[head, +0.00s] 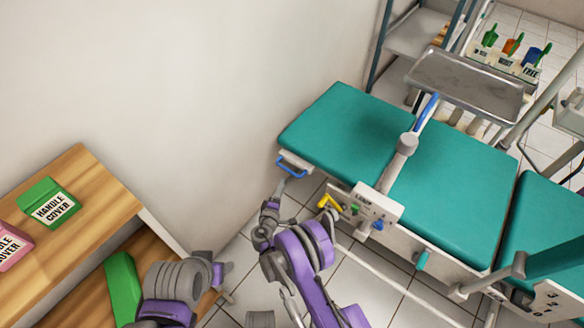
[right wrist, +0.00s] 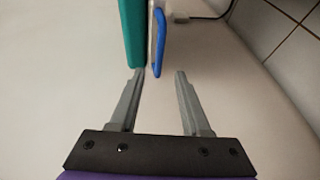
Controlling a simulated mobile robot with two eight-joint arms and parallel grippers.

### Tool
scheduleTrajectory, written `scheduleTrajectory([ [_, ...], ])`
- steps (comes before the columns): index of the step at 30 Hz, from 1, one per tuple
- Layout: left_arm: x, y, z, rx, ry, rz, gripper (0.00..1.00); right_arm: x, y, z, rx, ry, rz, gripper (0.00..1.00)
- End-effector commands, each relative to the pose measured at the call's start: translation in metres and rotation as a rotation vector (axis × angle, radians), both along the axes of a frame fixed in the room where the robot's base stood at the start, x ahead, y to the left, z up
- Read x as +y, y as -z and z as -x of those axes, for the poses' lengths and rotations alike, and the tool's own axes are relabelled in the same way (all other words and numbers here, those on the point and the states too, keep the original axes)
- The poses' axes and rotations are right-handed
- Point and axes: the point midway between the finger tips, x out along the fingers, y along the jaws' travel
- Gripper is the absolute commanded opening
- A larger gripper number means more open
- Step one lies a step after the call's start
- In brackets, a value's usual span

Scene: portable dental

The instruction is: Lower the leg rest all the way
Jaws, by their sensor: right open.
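The leg rest (head: 345,130) is the teal end pad of the dental chair, beside the wall in the head view. It looks roughly in line with the middle pad; its exact tilt is hard to tell. A blue handle (head: 291,168) sticks out from its near end. My right gripper (head: 271,203) is open and empty just below the handle. In the right wrist view the blue handle (right wrist: 159,42) lies ahead of the open fingers (right wrist: 159,73), beside the teal pad's edge (right wrist: 132,32). My left gripper (head: 226,284) is low near the wooden shelf, its jaws unclear.
A control box (head: 365,207) with a yellow lever (head: 330,203) sits on the chair's side. A metal tray (head: 466,82) hangs beyond the chair. A wooden shelf unit (head: 105,195) with a green handle-cover box (head: 48,203) stands left. Tiled floor lies clear between.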

Motion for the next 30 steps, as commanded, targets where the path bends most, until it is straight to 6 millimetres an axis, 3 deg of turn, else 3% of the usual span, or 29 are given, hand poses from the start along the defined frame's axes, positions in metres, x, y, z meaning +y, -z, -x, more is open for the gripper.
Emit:
scheduleTrajectory([
  [18,0.000,0.010,0.000,0.004,0.000,0.000,0.60,-0.023,0.019,-0.092,0.001,0.003,-0.002,0.47],
  [30,0.000,0.011,-0.001,0.004,0.000,0.000,0.60,-0.024,0.019,-0.101,0.001,0.001,-0.002,0.47],
])
